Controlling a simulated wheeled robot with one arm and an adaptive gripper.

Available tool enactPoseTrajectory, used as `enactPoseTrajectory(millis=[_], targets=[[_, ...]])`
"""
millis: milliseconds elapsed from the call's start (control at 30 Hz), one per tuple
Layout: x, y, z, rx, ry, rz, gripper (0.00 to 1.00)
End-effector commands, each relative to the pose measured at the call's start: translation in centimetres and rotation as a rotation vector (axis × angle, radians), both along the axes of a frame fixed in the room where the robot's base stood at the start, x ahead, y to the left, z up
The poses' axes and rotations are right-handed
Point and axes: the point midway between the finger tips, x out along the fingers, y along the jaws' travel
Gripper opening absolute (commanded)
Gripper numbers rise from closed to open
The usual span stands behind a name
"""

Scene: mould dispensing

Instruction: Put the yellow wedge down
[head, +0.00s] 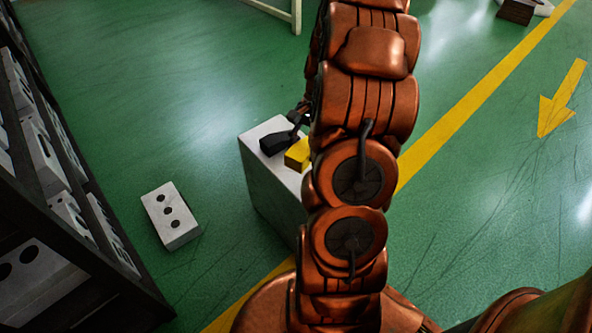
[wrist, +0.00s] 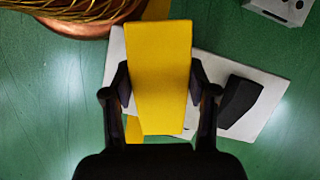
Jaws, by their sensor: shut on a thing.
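In the wrist view the yellow wedge (wrist: 158,60) stands between the two dark fingers of my gripper (wrist: 158,78), which is shut on its sides. The white pedestal (wrist: 255,128) lies behind it; whether the wedge touches the top I cannot tell. A smaller yellow patch (wrist: 133,132) peeks out below the wedge. In the head view a yellow piece (head: 297,154) shows at the white pedestal's (head: 268,190) top, partly hidden by my arm; I cannot tell whether it is the held wedge. My gripper is mostly hidden there.
A black wedge-shaped piece (wrist: 240,100) lies on the pedestal beside my gripper; it also shows in the head view (head: 277,143). A white block with holes (head: 172,215) lies on the green floor. A dark rack (head: 75,250) with similar blocks stands left. Open floor lies between.

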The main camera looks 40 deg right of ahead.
Motion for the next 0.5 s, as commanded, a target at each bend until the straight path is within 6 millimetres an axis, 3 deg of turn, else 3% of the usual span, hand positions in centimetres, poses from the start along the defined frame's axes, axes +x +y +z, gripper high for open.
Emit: enactPoseTrajectory(millis=[33, 200, 500], targets=[[-1.1, -0.1, -2.3, 0.005, 0.002, -0.046, 0.13], [-3.5, -0.5, -5.6, 0.003, 0.001, -0.183, 0.13], [-5.3, -0.5, -8.1, 0.000, 0.000, -0.302, 0.13]])
